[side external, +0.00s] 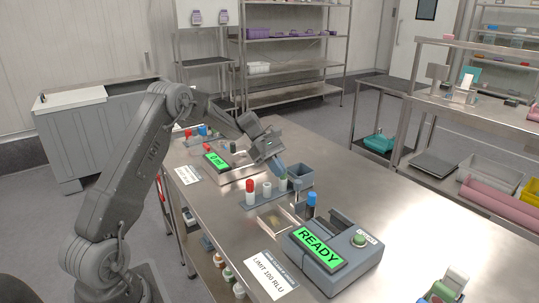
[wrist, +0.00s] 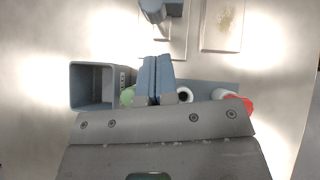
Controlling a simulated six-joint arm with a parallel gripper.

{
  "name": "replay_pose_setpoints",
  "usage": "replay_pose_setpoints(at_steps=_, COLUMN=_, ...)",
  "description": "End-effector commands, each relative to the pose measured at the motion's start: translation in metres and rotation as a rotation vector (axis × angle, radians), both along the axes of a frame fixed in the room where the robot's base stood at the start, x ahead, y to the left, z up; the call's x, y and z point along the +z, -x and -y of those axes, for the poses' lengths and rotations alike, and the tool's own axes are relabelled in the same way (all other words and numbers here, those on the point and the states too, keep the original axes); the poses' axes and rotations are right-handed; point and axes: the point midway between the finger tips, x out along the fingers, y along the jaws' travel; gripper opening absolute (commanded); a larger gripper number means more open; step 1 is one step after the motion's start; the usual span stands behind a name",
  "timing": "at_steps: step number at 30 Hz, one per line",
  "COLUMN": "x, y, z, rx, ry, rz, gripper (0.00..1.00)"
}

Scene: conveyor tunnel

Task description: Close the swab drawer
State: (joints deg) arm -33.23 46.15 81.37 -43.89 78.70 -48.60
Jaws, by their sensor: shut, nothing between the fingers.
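The grey meter (side external: 331,255) with a green READY screen stands on the steel bench in the side view. My gripper (side external: 277,167) is shut and empty, pointing down over the tube rack (side external: 258,200). In the wrist view its fingers (wrist: 155,75) are together and hide part of the rack.
Red, white and green tubes stand in the rack, with an open grey bin (side external: 300,176) beside it; the bin (wrist: 96,86) looks empty from the wrist. A second green-screen device (side external: 216,160) stands behind.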

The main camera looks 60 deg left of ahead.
Motion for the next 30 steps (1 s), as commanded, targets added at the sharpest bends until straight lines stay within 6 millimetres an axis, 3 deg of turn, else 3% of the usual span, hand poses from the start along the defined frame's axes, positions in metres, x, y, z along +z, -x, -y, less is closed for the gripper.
replay_pose_setpoints(at_steps=7, x=0.001, y=-0.006, z=0.032, rx=-0.001, ry=0.000, rz=0.000, gripper=0.00)
replay_pose_setpoints(at_steps=23, x=0.002, y=-0.008, z=0.043, rx=-0.001, ry=0.000, rz=0.000, gripper=0.00)
replay_pose_setpoints(at_steps=30, x=0.002, y=-0.008, z=0.097, rx=-0.006, ry=0.000, rz=0.000, gripper=0.00)
